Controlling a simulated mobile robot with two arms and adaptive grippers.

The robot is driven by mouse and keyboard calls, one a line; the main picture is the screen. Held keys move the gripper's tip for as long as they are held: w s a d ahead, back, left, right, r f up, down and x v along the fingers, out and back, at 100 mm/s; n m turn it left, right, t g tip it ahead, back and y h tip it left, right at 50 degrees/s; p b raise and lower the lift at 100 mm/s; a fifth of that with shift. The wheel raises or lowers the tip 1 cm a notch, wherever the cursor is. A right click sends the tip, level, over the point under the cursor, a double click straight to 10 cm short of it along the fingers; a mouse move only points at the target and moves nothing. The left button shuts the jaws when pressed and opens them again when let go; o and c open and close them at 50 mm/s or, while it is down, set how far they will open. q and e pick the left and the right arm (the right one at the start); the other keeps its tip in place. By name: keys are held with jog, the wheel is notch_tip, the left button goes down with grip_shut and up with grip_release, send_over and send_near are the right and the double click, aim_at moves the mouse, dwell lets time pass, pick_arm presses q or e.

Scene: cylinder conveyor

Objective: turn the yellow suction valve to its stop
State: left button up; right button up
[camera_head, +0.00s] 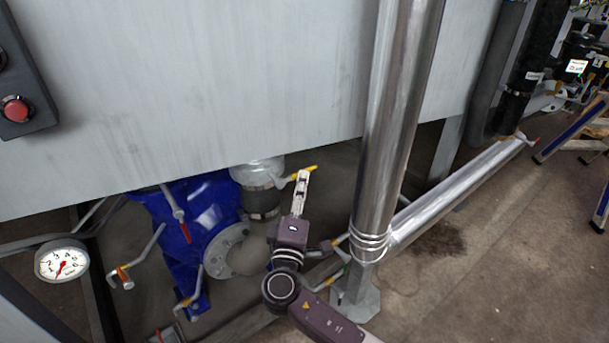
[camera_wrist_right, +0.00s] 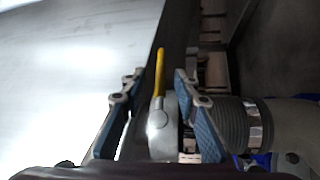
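My right gripper (camera_head: 301,178) is at this handle, reaching up from below. In the right wrist view the yellow handle (camera_wrist_right: 159,72) stands between the two blue-padded fingers of the right gripper (camera_wrist_right: 158,88). The fingers are apart, with a visible gap on each side of the handle. The grey valve body (camera_wrist_right: 162,125) lies between the fingers, lower down. My left gripper is not in view.
A blue pump housing (camera_head: 200,215) stands left of my right gripper. A shiny upright pipe (camera_head: 390,110) stands close on its right. A pressure gauge (camera_head: 62,260) and a red button (camera_head: 16,109) are at the left. The grey panel (camera_head: 210,80) overhangs the valve.

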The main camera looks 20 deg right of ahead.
aim_at(304, 169)
jog(key=x, duration=0.5)
jog(key=shift+w+f, duration=0.1)
jog(key=shift+w, duration=0.05)
grip_shut()
